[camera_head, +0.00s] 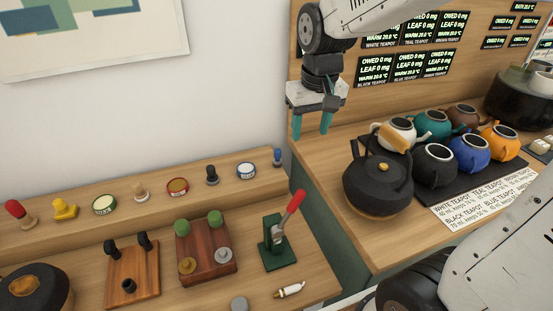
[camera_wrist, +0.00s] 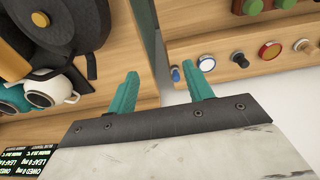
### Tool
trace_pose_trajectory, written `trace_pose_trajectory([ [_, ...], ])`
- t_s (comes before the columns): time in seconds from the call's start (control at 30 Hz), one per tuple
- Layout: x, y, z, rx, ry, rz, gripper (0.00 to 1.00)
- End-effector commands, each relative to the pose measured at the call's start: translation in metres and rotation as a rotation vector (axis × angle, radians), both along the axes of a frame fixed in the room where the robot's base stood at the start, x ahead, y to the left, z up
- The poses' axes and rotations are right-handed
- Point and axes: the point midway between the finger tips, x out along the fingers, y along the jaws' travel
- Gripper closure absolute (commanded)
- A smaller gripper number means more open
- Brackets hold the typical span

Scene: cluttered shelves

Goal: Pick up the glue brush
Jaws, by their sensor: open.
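A small white-handled piece with a brownish middle and a dark tip (camera_head: 290,290) lies on the lower wooden shelf at the front. It looks like the glue brush, but it is too small to be sure. My gripper (camera_head: 311,124) hangs high at the back, near the wall corner, well above and behind that piece. Its teal fingers are apart and empty, pointing down. They also show in the wrist view (camera_wrist: 160,75), with nothing between them. The brush does not show in the wrist view.
A green press with a red lever (camera_head: 275,243) stands just behind the brush. A wooden block with green knobs (camera_head: 207,262) is left of it. Tins and stamps line the raised shelf (camera_head: 75,232). A black kettle (camera_head: 378,185) and several teapots stand right.

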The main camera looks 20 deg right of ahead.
Motion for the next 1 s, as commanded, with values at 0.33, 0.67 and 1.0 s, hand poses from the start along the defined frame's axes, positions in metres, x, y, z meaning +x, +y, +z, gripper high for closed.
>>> trace_pose_trajectory([
  [0.33,0.115,0.011,-0.089,0.001,0.004,-0.001,0.49],
  [0.67,0.139,0.014,-0.128,0.002,0.001,-0.001,0.49],
  [1.0,0.150,0.019,-0.171,0.002,0.002,-0.001,0.49],
])
